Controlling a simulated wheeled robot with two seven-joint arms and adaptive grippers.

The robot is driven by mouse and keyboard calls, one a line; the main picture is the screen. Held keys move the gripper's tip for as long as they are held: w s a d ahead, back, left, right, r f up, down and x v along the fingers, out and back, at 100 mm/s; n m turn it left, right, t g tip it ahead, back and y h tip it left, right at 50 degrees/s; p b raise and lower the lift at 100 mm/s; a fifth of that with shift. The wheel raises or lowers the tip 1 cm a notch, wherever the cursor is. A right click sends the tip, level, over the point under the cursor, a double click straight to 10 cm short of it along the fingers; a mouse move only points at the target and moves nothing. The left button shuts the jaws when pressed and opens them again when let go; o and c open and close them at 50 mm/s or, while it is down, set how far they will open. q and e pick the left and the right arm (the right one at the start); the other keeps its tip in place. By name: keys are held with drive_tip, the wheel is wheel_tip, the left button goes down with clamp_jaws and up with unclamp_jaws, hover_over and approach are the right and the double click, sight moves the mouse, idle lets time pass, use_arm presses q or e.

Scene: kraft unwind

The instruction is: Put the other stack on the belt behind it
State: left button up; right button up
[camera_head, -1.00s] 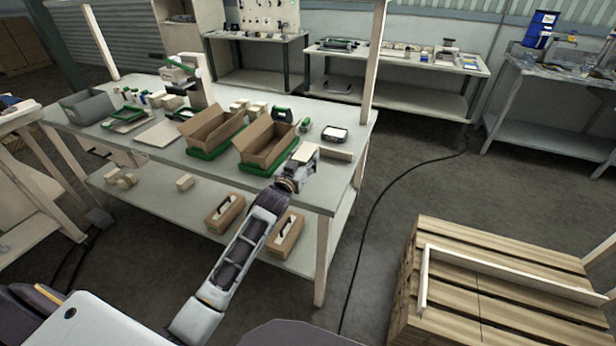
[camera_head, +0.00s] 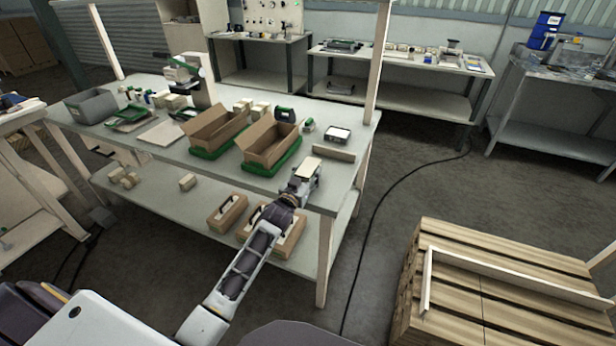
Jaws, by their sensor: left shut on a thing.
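My left gripper (camera_head: 301,182) is at the front edge of the workbench, right of the open cardboard boxes. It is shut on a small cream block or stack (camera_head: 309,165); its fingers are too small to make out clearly. Similar small cream stacks stand behind the boxes, one (camera_head: 242,106) on the left and one (camera_head: 260,110) on the right. I cannot make out a belt for certain. My right gripper is not in view.
Two open cardboard boxes, left (camera_head: 217,127) and right (camera_head: 268,143), sit on green trays. A pale low strip (camera_head: 334,153) and a dark-framed device (camera_head: 337,134) lie right of them. A bench post (camera_head: 377,65) rises at the right. Wooden pallets (camera_head: 480,250) stand at lower right.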

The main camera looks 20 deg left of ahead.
use_arm(q)
drive_tip(key=shift+f, duration=0.45)
drive_tip(key=shift+f, duration=0.15)
drive_tip(key=o, duration=1.1)
